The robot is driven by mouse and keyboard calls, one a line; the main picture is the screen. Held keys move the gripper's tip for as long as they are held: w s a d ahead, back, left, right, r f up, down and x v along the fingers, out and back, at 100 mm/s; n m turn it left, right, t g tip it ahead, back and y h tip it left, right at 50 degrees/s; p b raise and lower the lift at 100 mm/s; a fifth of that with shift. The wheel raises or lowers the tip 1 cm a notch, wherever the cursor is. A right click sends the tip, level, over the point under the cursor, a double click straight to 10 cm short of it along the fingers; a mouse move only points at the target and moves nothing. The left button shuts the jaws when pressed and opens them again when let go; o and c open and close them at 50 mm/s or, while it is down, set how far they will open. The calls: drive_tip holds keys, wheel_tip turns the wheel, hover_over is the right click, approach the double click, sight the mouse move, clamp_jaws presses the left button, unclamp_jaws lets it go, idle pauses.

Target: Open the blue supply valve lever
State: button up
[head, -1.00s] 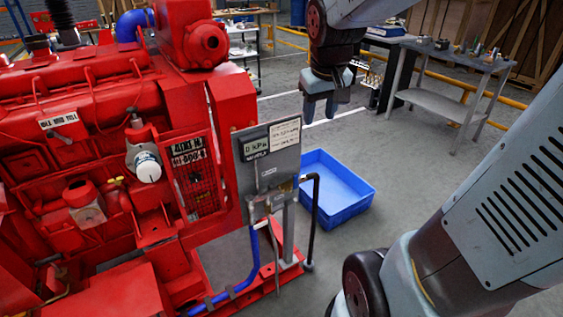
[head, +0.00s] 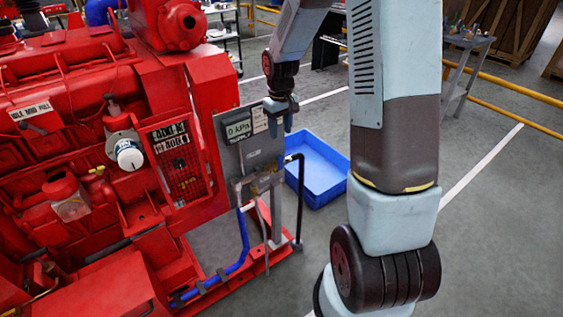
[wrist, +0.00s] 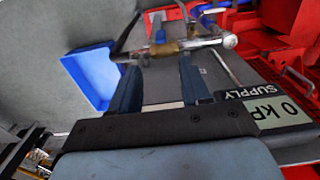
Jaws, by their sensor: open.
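A grey supply panel (head: 250,140) with a display reading 0 kPa stands at the pumpset's right end. Brass and grey valve pipework (head: 262,182) sits below it; the lever is too small to make out in the head view. My gripper (head: 281,122) is in front of the panel's right side, above the pipework. In the wrist view my gripper (wrist: 159,64) is open, its two dark blue fingers pointing at the brass valve (wrist: 198,43). A small blue piece (wrist: 160,36), apparently the lever, shows just beyond the fingertips. I cannot tell whether anything touches it.
The red diesel pumpset (head: 90,150) fills the left. A black bent pipe (head: 299,200) rises right of the panel, and a blue hose (head: 243,240) runs below. A blue bin (head: 322,170) is on the floor behind. Open floor lies to the right.

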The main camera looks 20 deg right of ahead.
sight(281, 168)
wheel_tip(281, 168, down, 14)
drive_tip(key=shift+w+f, duration=0.1)
drive_tip(key=shift+f, duration=0.05)
idle(0.6)
drive_tip(key=shift+c, duration=0.2)
clamp_jaws()
